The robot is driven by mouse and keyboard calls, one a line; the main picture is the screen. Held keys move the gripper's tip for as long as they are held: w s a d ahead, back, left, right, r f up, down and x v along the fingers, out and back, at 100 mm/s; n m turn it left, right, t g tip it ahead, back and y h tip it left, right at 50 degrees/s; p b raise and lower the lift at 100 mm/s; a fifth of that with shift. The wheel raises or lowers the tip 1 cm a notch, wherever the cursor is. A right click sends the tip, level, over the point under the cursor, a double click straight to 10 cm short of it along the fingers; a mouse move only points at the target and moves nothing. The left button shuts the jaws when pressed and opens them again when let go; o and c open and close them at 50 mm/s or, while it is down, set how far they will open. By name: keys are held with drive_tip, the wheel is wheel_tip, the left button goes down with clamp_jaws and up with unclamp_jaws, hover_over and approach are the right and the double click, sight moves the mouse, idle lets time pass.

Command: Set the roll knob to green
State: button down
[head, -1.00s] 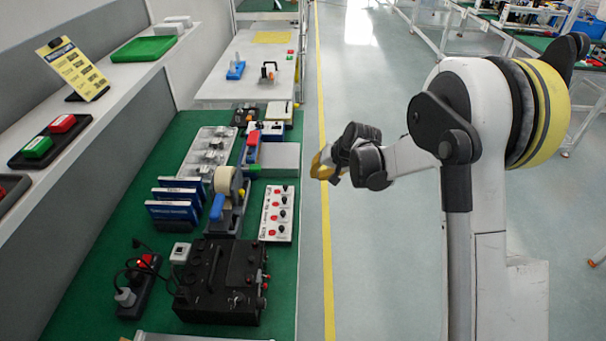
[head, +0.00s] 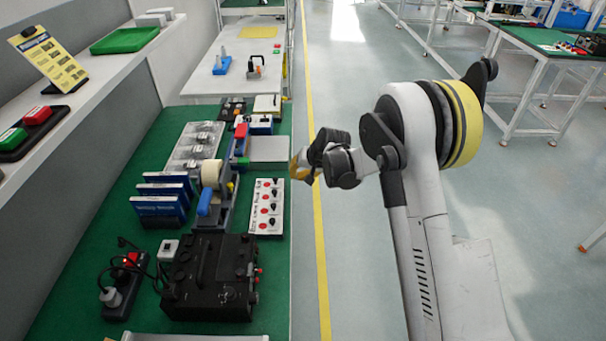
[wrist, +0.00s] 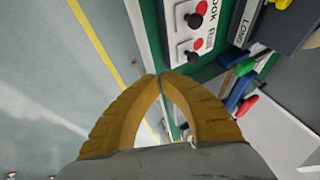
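A white panel (head: 278,228) with a column of small dark knobs and red dots beside them lies at the right edge of the green bench. In the wrist view, part of this panel (wrist: 181,36) shows two dark knobs with red dots and partly readable lettering. My gripper (head: 294,167), with yellow fingers, hangs beyond the bench edge, to the right of the panel. In the wrist view, my gripper's fingertips (wrist: 161,76) meet, with nothing between them, just short of the panel.
A black box (head: 205,285) with knobs stands at the front of the bench. A tape dispenser (head: 209,172) and blue cases (head: 160,205) are left of the panel. The floor aisle (head: 345,90) is open to the right.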

sight(274, 178)
drive_tip(key=a, duration=0.1)
drive_tip(key=a+f+b, duration=0.1)
drive_tip(key=w+a, duration=0.1)
drive_tip(key=a, duration=0.1)
drive_tip(key=shift+f, duration=0.3)
drive_tip(key=shift+a, duration=0.1)
drive_tip(key=a, duration=0.3)
drive_tip(key=shift+a, duration=0.35)
drive_tip(key=shift+w+d, duration=0.1)
drive_tip(key=shift+d+r, duration=0.1)
drive_tip(key=shift+d, duration=0.1)
drive_tip(key=d, duration=0.1)
drive_tip(key=s+d+r, duration=0.1)
drive_tip(key=d, duration=0.1)
drive_tip(key=d+r, duration=0.1)
drive_tip(key=shift+s+d+r, duration=0.15)
drive_tip(key=shift+s+r, duration=0.05)
drive_tip(key=p+v, duration=0.3)
drive_tip(key=v, duration=0.5)
